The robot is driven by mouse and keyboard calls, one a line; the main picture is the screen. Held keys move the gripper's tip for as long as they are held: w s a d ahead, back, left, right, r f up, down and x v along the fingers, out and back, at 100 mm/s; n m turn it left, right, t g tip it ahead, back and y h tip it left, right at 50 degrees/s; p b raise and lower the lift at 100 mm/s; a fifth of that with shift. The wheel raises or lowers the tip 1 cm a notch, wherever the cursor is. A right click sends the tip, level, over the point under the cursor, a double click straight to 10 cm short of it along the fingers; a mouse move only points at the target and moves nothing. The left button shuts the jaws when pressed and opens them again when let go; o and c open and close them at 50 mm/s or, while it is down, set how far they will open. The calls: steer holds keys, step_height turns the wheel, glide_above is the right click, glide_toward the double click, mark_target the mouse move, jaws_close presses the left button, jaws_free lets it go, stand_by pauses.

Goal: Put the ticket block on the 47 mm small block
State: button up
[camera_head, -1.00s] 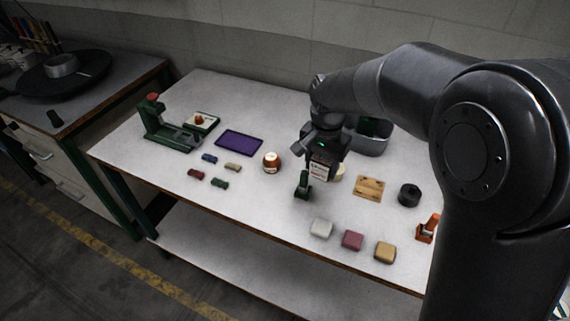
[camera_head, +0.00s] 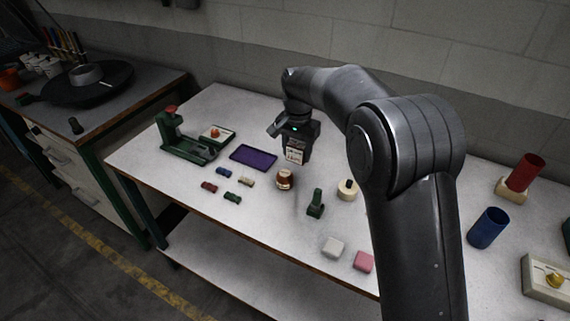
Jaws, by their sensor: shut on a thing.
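My gripper (camera_head: 297,151) is over the table, behind the copper-coloured round pot, and is shut on a small block with a white face and dark and red print, seemingly the ticket block (camera_head: 294,156). The dark jaws cover part of it. Small blocks lie at the left: blue (camera_head: 224,171), beige (camera_head: 247,181), dark red (camera_head: 209,186) and green (camera_head: 232,197). A white block (camera_head: 333,247) and a pink block (camera_head: 363,261) lie near the front edge. No size marking is readable, so I cannot tell which is the 47 mm one.
A green press (camera_head: 185,142) and a purple tray (camera_head: 253,157) stand at the left. The copper-coloured pot (camera_head: 285,179), a dark green upright piece (camera_head: 315,203) and a cream round piece (camera_head: 347,190) stand mid-table. Blue (camera_head: 488,228) and red (camera_head: 525,172) cylinders are at the right. My arm hides part of the table.

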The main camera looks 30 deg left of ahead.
mark_target(285, 173)
steer(key=a, duration=0.1)
steer(key=a+f, duration=0.2)
steer(key=shift+s+a, duration=0.15)
steer(key=shift+s, duration=0.15)
steer(key=shift+f, duration=2.05)
steer(key=o, duration=1)
steer(key=shift+f, duration=0.15)
step_height(285, 173, up, 12)
steer(key=shift+r, duration=0.15)
